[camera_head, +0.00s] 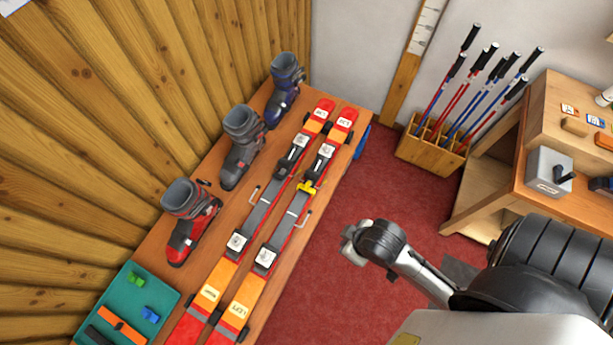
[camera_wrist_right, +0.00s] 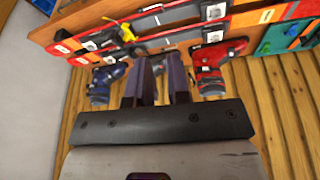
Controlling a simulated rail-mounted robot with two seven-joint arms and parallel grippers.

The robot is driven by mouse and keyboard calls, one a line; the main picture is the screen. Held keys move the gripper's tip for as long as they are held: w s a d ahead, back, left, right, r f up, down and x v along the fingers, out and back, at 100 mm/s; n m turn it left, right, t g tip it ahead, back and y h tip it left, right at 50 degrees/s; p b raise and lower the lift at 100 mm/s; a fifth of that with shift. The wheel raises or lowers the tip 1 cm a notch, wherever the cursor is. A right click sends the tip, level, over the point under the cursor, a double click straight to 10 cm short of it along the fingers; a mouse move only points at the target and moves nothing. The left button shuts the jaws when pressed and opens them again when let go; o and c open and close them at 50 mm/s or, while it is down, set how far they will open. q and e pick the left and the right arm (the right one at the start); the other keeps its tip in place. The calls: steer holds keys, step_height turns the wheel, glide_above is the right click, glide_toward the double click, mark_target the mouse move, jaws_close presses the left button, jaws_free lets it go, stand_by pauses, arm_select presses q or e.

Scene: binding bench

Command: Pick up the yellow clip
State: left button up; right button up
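The small yellow clip (camera_head: 307,187) sits on the right-hand ski (camera_head: 291,214), just below its upper black binding part. It also shows as a yellow shape in the right wrist view (camera_wrist_right: 127,33). My right gripper (camera_head: 352,243) is off to the right of the bench, apart from the clip, over the red floor in the picture. In the right wrist view its two dark fingers (camera_wrist_right: 163,65) stand apart with nothing between them. My left gripper is not in view.
A second ski (camera_head: 262,212) lies beside the first on the wooden bench (camera_head: 226,222). Several ski boots, including a red one (camera_head: 190,222), stand along the left. A teal tray (camera_head: 158,293) holds small clips and bars. A pole rack (camera_head: 431,151) stands at the back right.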

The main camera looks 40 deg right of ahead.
steer(key=o, duration=1.5)
steer(key=shift+w, duration=0.1)
